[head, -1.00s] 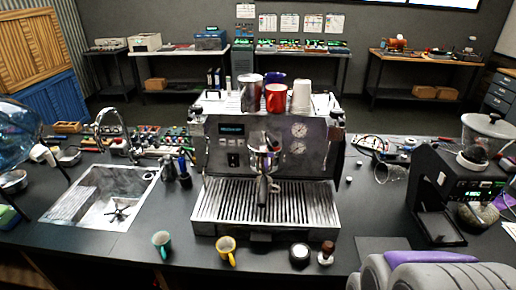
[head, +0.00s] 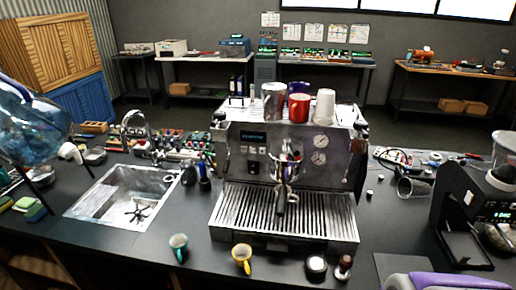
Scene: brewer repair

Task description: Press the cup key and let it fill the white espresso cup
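The espresso machine (head: 235,170) stands on the dark counter at the middle of the head view. Its front panel has a small lit display (head: 253,137) and a pair of small keys (head: 252,159) below it; their markings are too small to read. A portafilter (head: 287,176) sits in the group head above the slatted drip tray (head: 240,215). A white cup or stack of cups (head: 324,106) stands on top of the machine. I see no cup on the drip tray. My arm's grey and purple part (head: 455,280) shows at the bottom right; my gripper is out of view.
A metal cup (head: 273,101) and red mug (head: 299,108) top the machine. A sink (head: 85,204) lies left, a grinder (head: 455,200) right.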

